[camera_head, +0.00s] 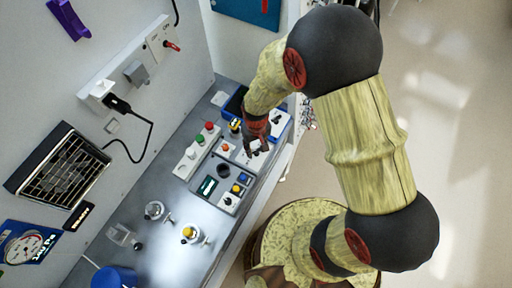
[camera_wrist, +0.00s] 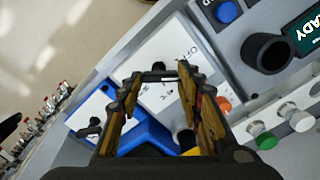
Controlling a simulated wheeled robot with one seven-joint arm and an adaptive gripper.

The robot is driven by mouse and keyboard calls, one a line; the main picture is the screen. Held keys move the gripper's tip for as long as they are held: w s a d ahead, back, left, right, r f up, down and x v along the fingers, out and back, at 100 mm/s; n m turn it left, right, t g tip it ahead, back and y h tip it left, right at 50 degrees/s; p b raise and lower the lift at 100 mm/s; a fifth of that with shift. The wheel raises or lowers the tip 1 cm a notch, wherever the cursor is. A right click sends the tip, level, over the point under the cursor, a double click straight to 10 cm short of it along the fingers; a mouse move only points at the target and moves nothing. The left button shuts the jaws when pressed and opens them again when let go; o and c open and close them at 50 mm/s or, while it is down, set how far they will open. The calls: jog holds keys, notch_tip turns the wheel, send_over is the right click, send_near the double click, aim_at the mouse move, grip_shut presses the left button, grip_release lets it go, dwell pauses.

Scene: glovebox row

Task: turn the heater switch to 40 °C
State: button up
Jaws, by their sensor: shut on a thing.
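The heater switch is a black knob (camera_wrist: 158,68) on a white panel (camera_wrist: 172,45) with OFF and other small marks, too small to read. In the wrist view my gripper (camera_wrist: 157,76) has one finger on each side of the knob and is shut on it. In the head view my gripper (camera_head: 258,146) is low over the white panel (camera_head: 238,155) and hides the knob. The angle of the pointer and the setting it shows cannot be read.
Near the panel are an orange button (camera_wrist: 223,103), a black cup-like holder (camera_wrist: 268,52) and a READY display (camera_wrist: 308,32).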

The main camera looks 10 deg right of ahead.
jog(key=shift+m, duration=0.8)
jog(key=o, duration=1.1)
jog(key=shift+o, duration=0.3)
notch_tip(320, 180, up, 12)
